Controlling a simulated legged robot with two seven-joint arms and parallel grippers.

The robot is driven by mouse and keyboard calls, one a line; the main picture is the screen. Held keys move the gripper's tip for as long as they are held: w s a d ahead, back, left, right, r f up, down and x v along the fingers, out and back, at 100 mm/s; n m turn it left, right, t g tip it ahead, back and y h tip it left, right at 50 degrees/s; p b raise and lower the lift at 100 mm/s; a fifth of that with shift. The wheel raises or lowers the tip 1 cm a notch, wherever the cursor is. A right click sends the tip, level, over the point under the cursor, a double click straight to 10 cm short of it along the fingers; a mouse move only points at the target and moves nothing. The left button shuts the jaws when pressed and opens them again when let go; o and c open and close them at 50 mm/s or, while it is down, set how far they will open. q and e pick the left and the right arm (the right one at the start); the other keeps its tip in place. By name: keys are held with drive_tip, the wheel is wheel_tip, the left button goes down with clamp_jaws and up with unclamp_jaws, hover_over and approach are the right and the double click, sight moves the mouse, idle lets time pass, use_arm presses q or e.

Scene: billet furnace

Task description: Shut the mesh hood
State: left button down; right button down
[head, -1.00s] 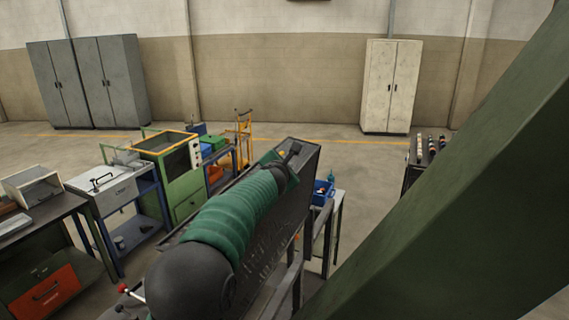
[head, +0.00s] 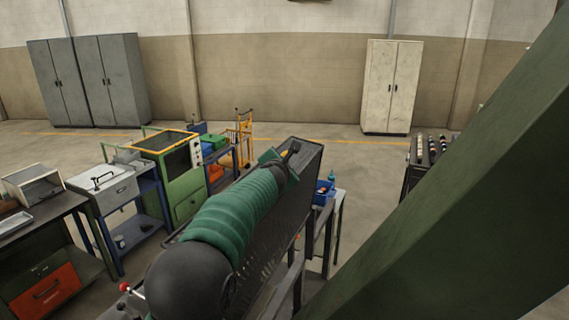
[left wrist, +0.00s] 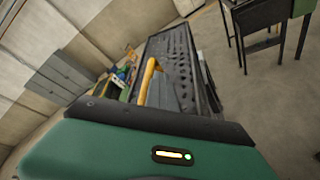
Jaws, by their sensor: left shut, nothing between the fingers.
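The mesh hood (head: 262,232) is a long dark perforated panel on a dark metal stand. It slants away from me in the head view and fills the middle of the left wrist view (left wrist: 185,75). A yellow handle-like bar (left wrist: 148,78) stands out at its left side there. My left arm, in a green ribbed sleeve, reaches over the panel. My left gripper (head: 291,149) is shut and empty near the panel's far end. The arm hides much of the panel, and I cannot tell whether the gripper touches it. My right gripper is in neither view.
A green machine (head: 172,165), a white-topped bench (head: 100,188) and a dark table (head: 40,228) stand on the left. A blue bin (head: 322,191) sits on a small table behind the panel. A large dark green slanted surface blocks the right. Open floor lies beyond.

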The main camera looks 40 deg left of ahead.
use_arm(q)
drive_tip(key=shift+s+a, duration=0.15)
drive_tip(key=shift+a, duration=0.35)
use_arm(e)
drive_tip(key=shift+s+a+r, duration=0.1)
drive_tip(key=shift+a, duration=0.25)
use_arm(q)
drive_tip(key=shift+d, duration=0.3)
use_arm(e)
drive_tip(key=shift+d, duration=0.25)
use_arm(q)
drive_tip(key=c, duration=2)
unclamp_jaws()
drive_tip(key=shift+o, duration=1.4)
drive_tip(key=shift+a+r, duration=0.1)
drive_tip(key=shift+a, duration=0.05)
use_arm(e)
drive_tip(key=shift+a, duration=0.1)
use_arm(q)
drive_tip(key=shift+a+r, duration=0.1)
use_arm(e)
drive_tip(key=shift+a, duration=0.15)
